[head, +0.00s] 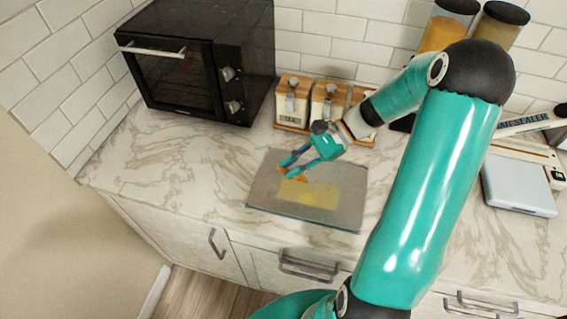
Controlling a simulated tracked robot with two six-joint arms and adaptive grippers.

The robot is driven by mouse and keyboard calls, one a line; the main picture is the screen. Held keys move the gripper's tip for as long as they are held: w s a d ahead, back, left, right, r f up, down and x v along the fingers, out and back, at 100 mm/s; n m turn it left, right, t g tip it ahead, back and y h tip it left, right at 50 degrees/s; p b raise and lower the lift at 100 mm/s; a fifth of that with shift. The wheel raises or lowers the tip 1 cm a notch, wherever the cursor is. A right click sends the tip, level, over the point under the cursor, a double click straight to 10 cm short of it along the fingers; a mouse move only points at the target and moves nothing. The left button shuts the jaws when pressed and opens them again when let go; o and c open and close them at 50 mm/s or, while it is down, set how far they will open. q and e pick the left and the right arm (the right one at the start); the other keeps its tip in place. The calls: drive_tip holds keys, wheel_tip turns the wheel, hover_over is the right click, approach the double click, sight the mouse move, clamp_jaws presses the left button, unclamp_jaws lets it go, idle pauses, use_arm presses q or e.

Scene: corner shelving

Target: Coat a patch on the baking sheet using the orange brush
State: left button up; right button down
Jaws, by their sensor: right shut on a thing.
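The grey baking sheet (345,210) lies on the marble counter near its front edge. My right gripper (290,171) is over the sheet's left half and is shut on the orange brush (301,178). Only a small orange part of the brush shows between and below the fingers, at the patch's upper left edge. I cannot tell whether the brush touches the sheet. My left gripper is not in view.
A black toaster oven (190,60) stands at the back left. White canisters with wooden bases (293,103) stand behind the sheet. Tall jars (447,25) are at the back right. A bag sealer (525,125) and a grey scale (520,183) are at the right. Counter left of the sheet is clear.

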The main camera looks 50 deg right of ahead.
drive_tip(key=shift+s+d, duration=3)
drive_tip(key=shift+s, duration=1.45)
drive_tip(key=w+a, duration=0.4)
drive_tip(key=w, duration=0.3)
drive_tip(key=w+a, duration=0.3)
drive_tip(key=w, duration=0.5)
drive_tip(key=shift+a, duration=0.35)
drive_tip(key=shift+r, duration=3)
wheel_tip(320, 180, up, 3)
